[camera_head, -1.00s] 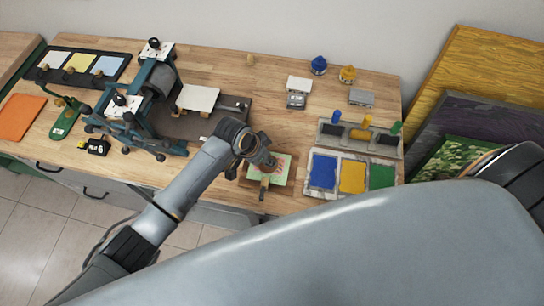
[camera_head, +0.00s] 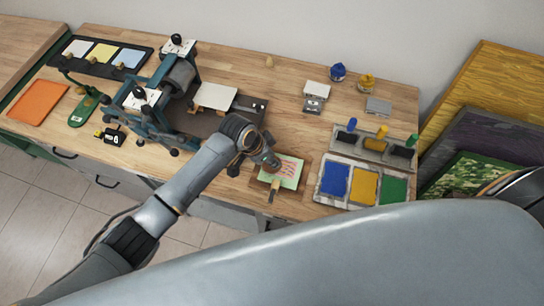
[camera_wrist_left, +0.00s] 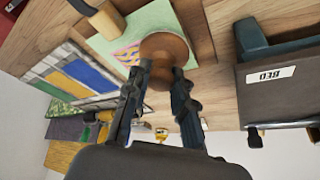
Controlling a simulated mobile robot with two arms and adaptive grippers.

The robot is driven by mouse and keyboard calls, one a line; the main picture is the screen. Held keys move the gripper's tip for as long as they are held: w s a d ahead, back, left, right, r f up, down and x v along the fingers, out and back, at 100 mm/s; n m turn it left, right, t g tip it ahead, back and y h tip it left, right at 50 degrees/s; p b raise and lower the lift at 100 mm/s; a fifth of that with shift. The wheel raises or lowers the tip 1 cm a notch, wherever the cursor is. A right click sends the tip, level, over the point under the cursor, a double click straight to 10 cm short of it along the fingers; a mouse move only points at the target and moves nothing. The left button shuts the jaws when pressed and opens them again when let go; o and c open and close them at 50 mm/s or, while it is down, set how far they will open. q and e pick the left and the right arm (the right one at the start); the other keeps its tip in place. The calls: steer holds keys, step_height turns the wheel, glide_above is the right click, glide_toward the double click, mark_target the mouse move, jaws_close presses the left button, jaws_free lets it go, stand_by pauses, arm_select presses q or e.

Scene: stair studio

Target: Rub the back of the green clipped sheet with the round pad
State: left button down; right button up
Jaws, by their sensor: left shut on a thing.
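The green sheet (camera_head: 291,176) lies flat near the front edge of the wooden bench, with a pink and yellow print on it. A wooden-handled clip (camera_head: 273,190) grips its front edge; sheet (camera_wrist_left: 112,42) and clip (camera_wrist_left: 103,17) also show in the left wrist view. My left gripper (camera_head: 270,164) is over the sheet's left part. In the left wrist view its fingers (camera_wrist_left: 160,78) are shut on the round brown pad (camera_wrist_left: 164,50). The pad overlaps the sheet and print; whether it touches them is unclear. My right gripper is out of view.
Bare bench lies behind the sheet.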

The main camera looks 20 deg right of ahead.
arm_select(q)
steer(key=shift+r, duration=3.4)
